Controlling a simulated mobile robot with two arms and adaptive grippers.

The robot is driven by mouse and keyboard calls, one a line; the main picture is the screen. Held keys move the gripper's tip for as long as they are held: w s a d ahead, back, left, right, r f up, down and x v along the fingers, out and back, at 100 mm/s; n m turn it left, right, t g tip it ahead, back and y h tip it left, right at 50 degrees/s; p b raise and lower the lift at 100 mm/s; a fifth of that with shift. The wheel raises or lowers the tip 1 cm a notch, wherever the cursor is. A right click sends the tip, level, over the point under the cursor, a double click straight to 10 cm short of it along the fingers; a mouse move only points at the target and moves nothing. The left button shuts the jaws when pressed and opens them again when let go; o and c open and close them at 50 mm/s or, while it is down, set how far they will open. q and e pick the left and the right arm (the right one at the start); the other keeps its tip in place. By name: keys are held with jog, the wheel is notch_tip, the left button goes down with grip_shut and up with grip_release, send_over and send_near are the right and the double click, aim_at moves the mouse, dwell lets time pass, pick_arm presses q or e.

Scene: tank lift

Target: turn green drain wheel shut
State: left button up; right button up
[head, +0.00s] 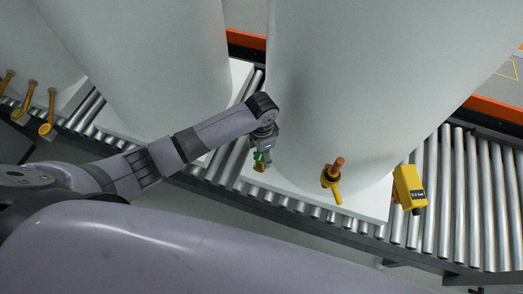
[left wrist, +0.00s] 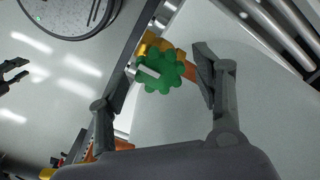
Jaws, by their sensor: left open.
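The green drain wheel (left wrist: 160,72) is a lobed knob with a pale bar across it, on a brass valve (left wrist: 153,42) at the tank's lower side. In the head view, the wheel (head: 259,156) is small and partly covered by my left gripper (head: 263,148). In the left wrist view, my left gripper (left wrist: 164,64) is open, with one finger on each side of the wheel. Gaps show between fingers and wheel; nothing is gripped. My right gripper (left wrist: 14,71) seems to be the dark claw at the left edge, its fingers apart and empty. It is not in the head view.
The big white tank (head: 385,80) stands on a white base on a roller conveyor (head: 450,190). An orange-handled valve (head: 332,180) and a yellow gauge box (head: 408,188) stick out to the right. Another tank (head: 150,60) stands close on the left.

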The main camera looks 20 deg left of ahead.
pick_arm(q)
notch_tip(320, 180, up, 12)
dwell(0.6)
dwell(0.4)
